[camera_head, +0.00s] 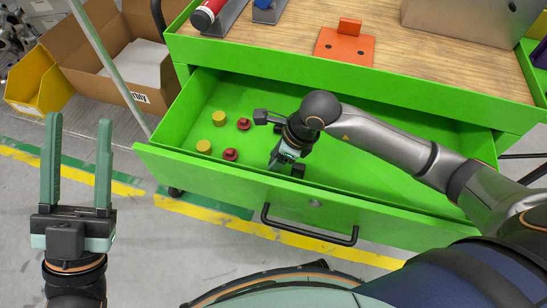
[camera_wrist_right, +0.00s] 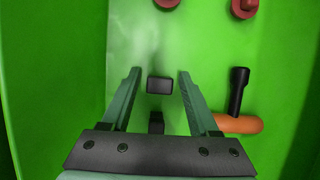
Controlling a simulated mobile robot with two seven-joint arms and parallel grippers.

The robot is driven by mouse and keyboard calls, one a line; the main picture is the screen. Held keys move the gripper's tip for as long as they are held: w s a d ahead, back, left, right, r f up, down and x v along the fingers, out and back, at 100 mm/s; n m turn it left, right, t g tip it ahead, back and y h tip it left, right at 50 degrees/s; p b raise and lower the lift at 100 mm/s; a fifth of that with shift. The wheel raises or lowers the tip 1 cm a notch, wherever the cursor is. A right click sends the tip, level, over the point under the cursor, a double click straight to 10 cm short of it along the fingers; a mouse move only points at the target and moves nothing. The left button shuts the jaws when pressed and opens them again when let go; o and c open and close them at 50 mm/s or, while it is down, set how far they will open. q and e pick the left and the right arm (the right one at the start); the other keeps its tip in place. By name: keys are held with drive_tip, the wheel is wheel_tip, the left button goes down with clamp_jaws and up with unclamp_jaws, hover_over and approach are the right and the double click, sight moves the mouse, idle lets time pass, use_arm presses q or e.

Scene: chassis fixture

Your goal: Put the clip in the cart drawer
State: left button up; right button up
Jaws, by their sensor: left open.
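The green cart drawer (camera_head: 390,185) is pulled open below the wooden cart top. My right gripper (camera_head: 281,162) reaches down into it, left of its middle. In the right wrist view its fingers (camera_wrist_right: 159,74) stand apart. A small black block (camera_wrist_right: 160,85), which may be the clip, shows between them with a gap on both sides. A second dark piece (camera_wrist_right: 156,122) shows nearer the palm; I cannot tell whether the two are joined. In the head view, the arm and gripper hide much of this spot. My left gripper (camera_head: 80,120) is open and empty, outside the drawer at the left.
Yellow knobs (camera_head: 218,118) and dark red knobs (camera_head: 230,155) lie in the drawer's left part. An orange-and-black item (camera_wrist_right: 237,123) lies beside the right finger. An orange bracket (camera_head: 345,46) sits on the cart top. A cardboard box (camera_head: 85,75) and yellow bin (camera_head: 38,82) stand left.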

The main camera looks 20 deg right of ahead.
drive_tip(key=shift+o, duration=0.2)
drive_tip(key=shift+r, duration=0.15)
drive_tip(key=shift+d+r, duration=0.1)
drive_tip(key=shift+r, duration=0.1)
drive_tip(key=p+v, duration=0.2)
drive_tip(key=v, duration=0.3)
drive_tip(key=shift+d+r, duration=0.15)
drive_tip(key=shift+r, duration=0.2)
wheel_tip(320, 180, up, 4)
drive_tip(key=p, duration=0.1)
hover_over(283, 170)
drive_tip(key=s+d, duration=0.1)
drive_tip(key=d, duration=0.1)
use_arm(q)
drive_tip(key=w+f+n+g+y, duration=0.2)
drive_tip(key=w+f+n+y, duration=0.1)
drive_tip(key=f, duration=0.4)
drive_tip(key=w+a+f+n+g+y, duration=0.1)
drive_tip(key=w+f+n+g+y, duration=0.1)
drive_tip(key=f+y, duration=0.3)
drive_tip(key=shift+w+a+f+n, duration=0.25)
drive_tip(key=shift+w+f+n, duration=0.25)
drive_tip(key=shift+f, duration=1)
use_arm(e)
drive_tip(key=shift+s+a+r, duration=0.1)
drive_tip(key=shift+s+r, duration=0.1)
drive_tip(key=shift+r, duration=0.5)
use_arm(q)
drive_tip(key=shift+s, duration=0.1)
